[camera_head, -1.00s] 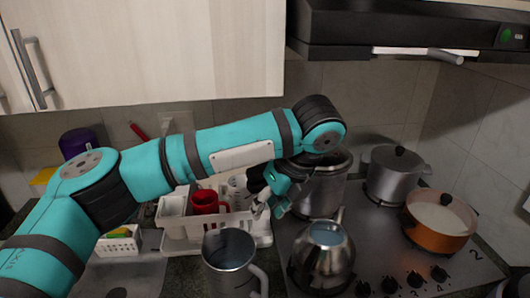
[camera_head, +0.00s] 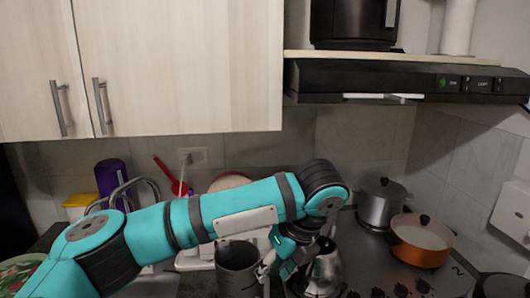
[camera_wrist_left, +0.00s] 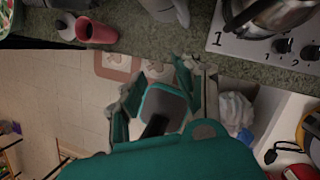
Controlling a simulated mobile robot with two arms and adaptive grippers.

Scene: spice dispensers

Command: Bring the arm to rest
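My left arm, teal and black, comes in from the left in the head view and bends down at its wrist. My left gripper (camera_head: 278,262) hangs between the grey metal mug (camera_head: 238,262) and the kettle (camera_head: 324,270). The picture does not show whether it touches either. In the left wrist view the gripper (camera_wrist_left: 160,76) has its fingers spread with nothing held between them. My right arm and gripper show in neither view.
An orange pot (camera_head: 420,243) and a lidded grey pot (camera_head: 381,205) stand on the stove at right. A range hood (camera_head: 400,82) and cabinets (camera_head: 180,70) are above. The wrist view shows a red cup (camera_wrist_left: 96,31) on the counter and open floor (camera_wrist_left: 60,95).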

